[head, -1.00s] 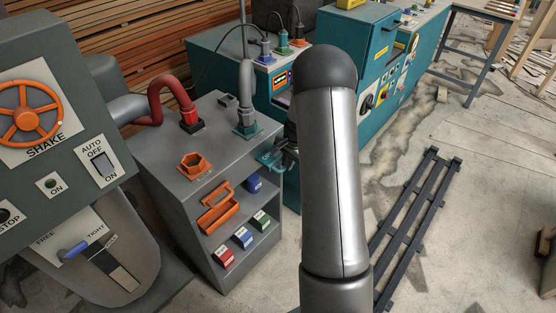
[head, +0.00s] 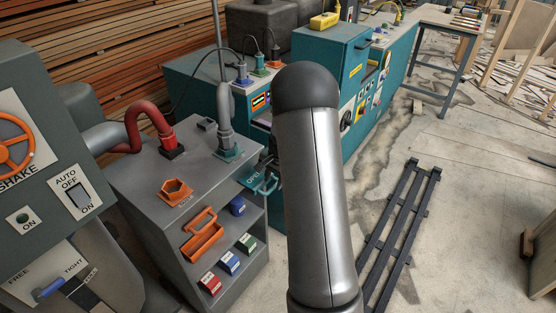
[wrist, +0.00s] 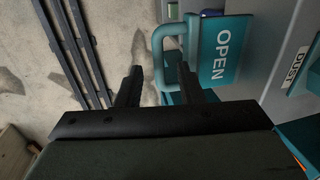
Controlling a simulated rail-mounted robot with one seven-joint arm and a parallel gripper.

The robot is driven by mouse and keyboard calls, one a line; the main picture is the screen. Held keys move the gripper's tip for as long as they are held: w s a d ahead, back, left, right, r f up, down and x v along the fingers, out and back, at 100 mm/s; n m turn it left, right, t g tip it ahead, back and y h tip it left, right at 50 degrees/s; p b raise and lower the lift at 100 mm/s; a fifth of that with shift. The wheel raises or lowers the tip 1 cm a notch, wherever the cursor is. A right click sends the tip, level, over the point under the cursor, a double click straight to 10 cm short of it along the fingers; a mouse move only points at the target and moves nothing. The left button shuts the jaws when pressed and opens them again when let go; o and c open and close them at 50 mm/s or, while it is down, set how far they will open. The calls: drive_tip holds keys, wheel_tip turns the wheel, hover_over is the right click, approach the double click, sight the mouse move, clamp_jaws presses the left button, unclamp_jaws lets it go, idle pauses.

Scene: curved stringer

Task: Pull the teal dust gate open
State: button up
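The teal dust gate, a flat plate marked OPEN (wrist: 222,52), shows in the wrist view with a teal loop handle (wrist: 158,48) on its left side. In the head view the gate (head: 254,181) juts from the upper right side of the grey cabinet. My gripper (wrist: 159,84) is open in the wrist view. Its two dark fingers stand on either side of the handle's outer bar, the right finger near the plate. A visible gap remains at the left finger; contact on the right cannot be told. In the head view my arm hides most of the gripper.
The grey cabinet (head: 170,218) carries a red hose (head: 150,130), a grey hose (head: 225,115) and an orange hexagonal socket (head: 176,190). Its shelves hold small coloured boxes. A dark slatted rack (head: 400,230) lies on the floor at right. Teal machines stand behind.

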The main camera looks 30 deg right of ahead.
wheel_tip(320, 180, up, 15)
drive_tip(key=s+d+b, duration=0.1)
drive_tip(key=s, duration=0.1)
drive_tip(key=shift+s, duration=0.25)
drive_tip(key=shift+f, duration=0.1)
